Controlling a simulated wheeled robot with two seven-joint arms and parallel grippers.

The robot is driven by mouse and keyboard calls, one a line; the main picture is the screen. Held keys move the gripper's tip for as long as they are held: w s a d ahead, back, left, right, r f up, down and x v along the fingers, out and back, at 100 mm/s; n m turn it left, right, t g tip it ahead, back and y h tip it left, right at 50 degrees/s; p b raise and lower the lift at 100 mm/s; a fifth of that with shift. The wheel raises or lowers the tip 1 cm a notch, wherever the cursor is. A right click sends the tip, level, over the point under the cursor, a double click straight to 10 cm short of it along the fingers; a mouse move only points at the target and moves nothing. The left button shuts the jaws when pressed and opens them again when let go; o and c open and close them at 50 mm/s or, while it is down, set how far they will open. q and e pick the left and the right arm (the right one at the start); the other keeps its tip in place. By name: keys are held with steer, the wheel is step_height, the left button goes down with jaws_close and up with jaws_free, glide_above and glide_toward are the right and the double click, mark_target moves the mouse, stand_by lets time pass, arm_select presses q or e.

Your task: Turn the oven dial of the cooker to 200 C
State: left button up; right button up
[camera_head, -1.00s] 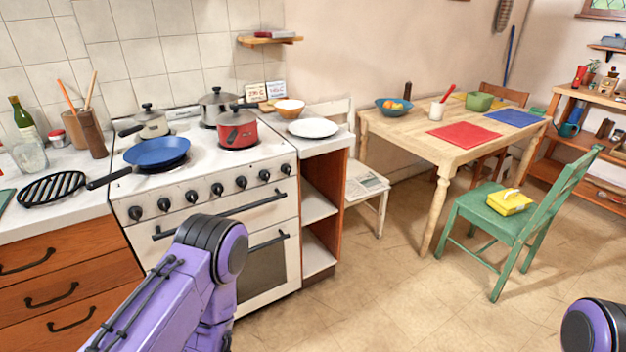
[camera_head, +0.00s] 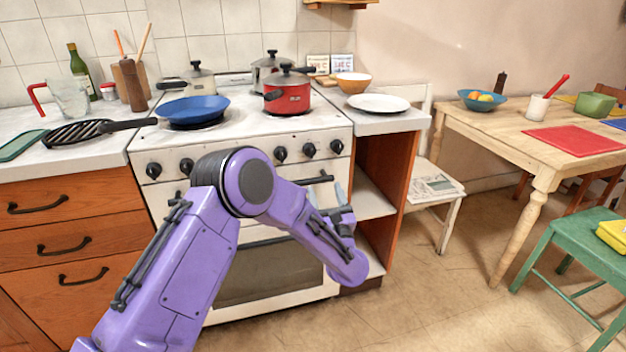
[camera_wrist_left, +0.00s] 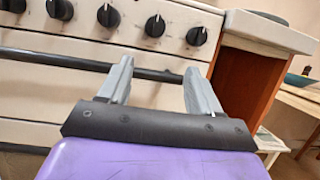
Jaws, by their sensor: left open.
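The white cooker (camera_head: 265,123) stands against the tiled wall. Black dials run along its front panel, among them a left dial (camera_head: 153,170) and a far-right dial (camera_head: 336,146). My left arm hides some middle dials in the head view. Which one is the oven dial, and its marking, I cannot read. My left gripper (camera_head: 326,190) is open and empty, in front of the panel's right part, below the dials. In the left wrist view its fingers (camera_wrist_left: 158,68) point up at the panel, with a dial (camera_wrist_left: 154,25) beyond the gap and the far-right dial (camera_wrist_left: 196,36) above the right finger.
A dark oven handle bar (camera_wrist_left: 65,63) crosses behind the fingers. A blue pan (camera_head: 193,107), a red pot (camera_head: 288,97) and other pots stand on the hob. An open-shelved counter (camera_head: 386,123) with a white plate (camera_head: 378,103) adjoins on the right. Floor ahead is clear.

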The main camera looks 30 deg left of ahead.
mark_target(312, 156)
arm_select(q)
steer(key=w+a+r+n, duration=0.1)
steer(key=w+a+r, duration=0.1)
steer(key=w+a+r+n+y, duration=0.1)
steer(key=w+a, duration=0.1)
steer(key=a, duration=0.1)
steer(key=w+a+r+n+g+p, duration=0.1)
steer(key=w+a+r, duration=0.1)
steer(key=a, duration=0.1)
steer(key=shift+w+a+r+y, duration=0.2)
steer(key=shift+r+y, duration=0.1)
steer(key=c, duration=1)
